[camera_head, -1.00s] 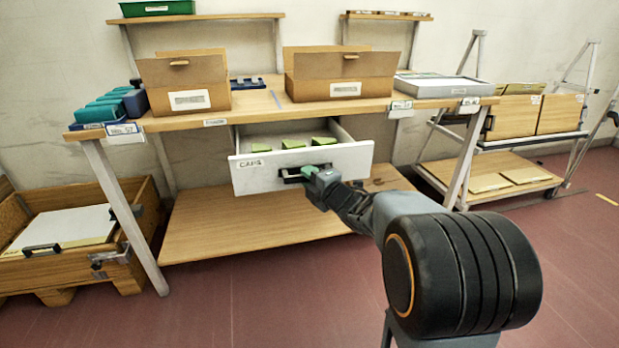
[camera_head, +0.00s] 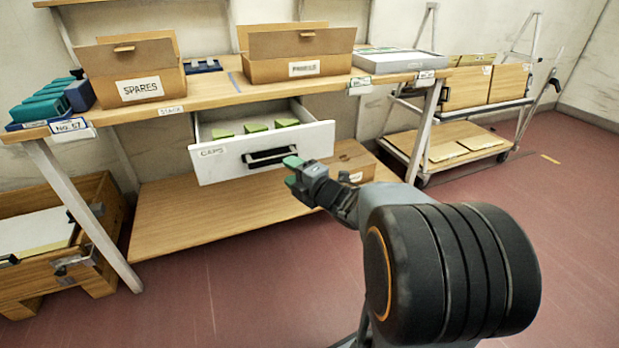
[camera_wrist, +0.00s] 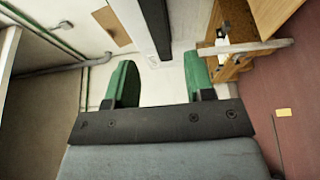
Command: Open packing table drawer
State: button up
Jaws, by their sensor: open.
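The packing table's white drawer (camera_head: 262,155), labelled CAPS, stands pulled out below the tabletop (camera_head: 215,102). Several green pieces (camera_head: 256,127) lie inside it. Its black bar handle (camera_head: 268,157) is on the front panel. My gripper (camera_head: 291,170) is just right of and in front of the handle, apart from it. Its green fingers are spread with nothing between them. In the wrist view the open fingers of my gripper (camera_wrist: 158,88) show, with no handle between them.
Two open cardboard boxes (camera_head: 137,90) and (camera_head: 300,70) stand on the tabletop with a grey tray (camera_head: 400,62). A wooden crate (camera_head: 65,270) is at lower left. A cart (camera_head: 470,110) stands at right. The red floor in front is clear.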

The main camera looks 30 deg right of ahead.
jog(key=p+v, duration=0.1)
jog(key=v, duration=0.5)
jog(key=shift+s+r, duration=0.1)
dwell(0.4)
notch_tip(320, 180, up, 17)
jog(key=d+m+g+h+p, duration=0.1)
jog(key=m+g+h+p, duration=0.6)
jog(key=m+p, duration=1)
jog(key=s+a+r+m+g+p, duration=0.2)
jog(key=s+a+r+g+p, duration=0.1)
jog(key=p, duration=0.5)
jog(key=s+a+r+m+g+y+p, duration=0.1)
jog(key=s+a+r+m+g+p, duration=0.1)
jog(key=s+a+r+p, duration=0.3)
jog(key=s+a+g+p, duration=0.1)
jog(key=s+p, duration=0.2)
jog(key=s, duration=0.1)
jog(key=shift+s+a+r+m+g+y, duration=0.2)
jog(key=shift+a+r+m+g+y, duration=0.1)
jog(key=shift+a+r, duration=0.1)
